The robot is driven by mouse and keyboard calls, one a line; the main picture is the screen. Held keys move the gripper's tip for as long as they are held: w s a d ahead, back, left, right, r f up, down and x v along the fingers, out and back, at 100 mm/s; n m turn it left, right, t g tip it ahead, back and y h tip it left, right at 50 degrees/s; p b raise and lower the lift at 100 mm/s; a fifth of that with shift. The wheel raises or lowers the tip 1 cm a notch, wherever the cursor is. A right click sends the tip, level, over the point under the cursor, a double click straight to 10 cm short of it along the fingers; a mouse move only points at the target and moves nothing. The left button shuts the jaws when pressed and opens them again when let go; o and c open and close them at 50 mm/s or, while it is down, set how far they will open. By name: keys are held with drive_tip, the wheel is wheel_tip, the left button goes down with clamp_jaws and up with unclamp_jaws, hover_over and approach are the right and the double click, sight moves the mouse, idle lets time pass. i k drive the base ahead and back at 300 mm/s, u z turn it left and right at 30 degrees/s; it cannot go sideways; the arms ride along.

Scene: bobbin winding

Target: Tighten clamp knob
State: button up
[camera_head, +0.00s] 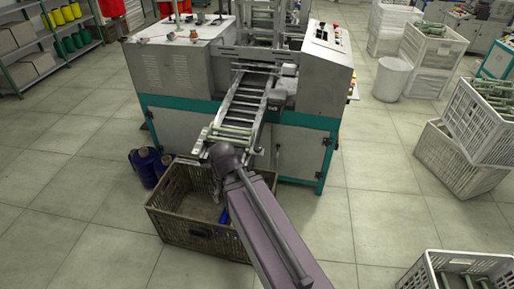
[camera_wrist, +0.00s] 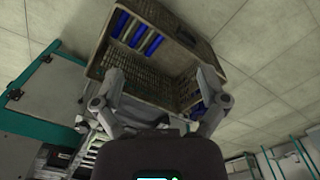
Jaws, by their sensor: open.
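The winding machine (camera_head: 305,95) is a grey and teal cabinet with a sloping chute (camera_head: 245,100) down its front. Greenish bobbins (camera_head: 230,132) lie across the chute's lower end. I cannot pick out the clamp knob in either view. Part of the machine (camera_wrist: 38,98) shows at the left of the wrist view.
A brown wicker basket (camera_head: 170,226) stands on the floor below the chute; it also shows beyond my fingers in the wrist view (camera_wrist: 205,47), with blue bobbins in it. Blue spools (camera_head: 145,167) stand beside it. White crates (camera_head: 455,165) stand at right. Floor between is clear.

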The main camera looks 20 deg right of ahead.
sight(258, 149)
drive_tip(key=u, duration=0.1)
drive_tip(key=k, duration=1.05)
drive_tip(key=z, duration=1.1)
drive_tip(key=i, duration=1.6)
drive_tip(key=z, duration=0.05)
